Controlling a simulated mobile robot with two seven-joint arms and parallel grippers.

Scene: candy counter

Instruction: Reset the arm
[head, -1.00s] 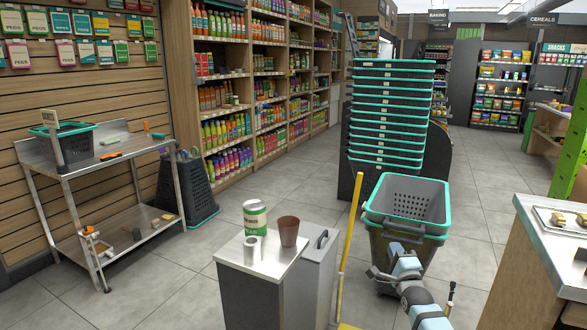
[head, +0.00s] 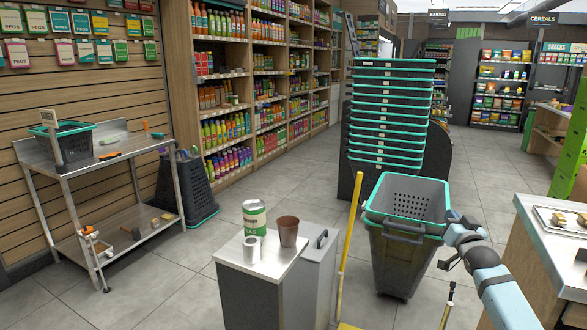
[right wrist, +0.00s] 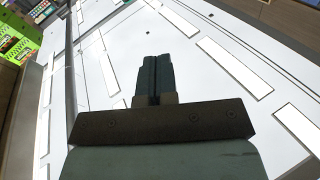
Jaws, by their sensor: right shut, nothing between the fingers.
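My right arm comes in from the lower right of the head view. Its right gripper (head: 452,215) points up and away, beside the right rim of the grey basket with the teal rim (head: 405,235). I cannot tell whether it touches the rim. In the right wrist view the two dark fingers of the right gripper (right wrist: 153,62) are together with nothing between them, and the ceiling with its light panels lies beyond. My left gripper is in neither view.
Stacked baskets (head: 390,115) rise behind. A counter (head: 545,250) is close on the right. Floor at left centre is clear.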

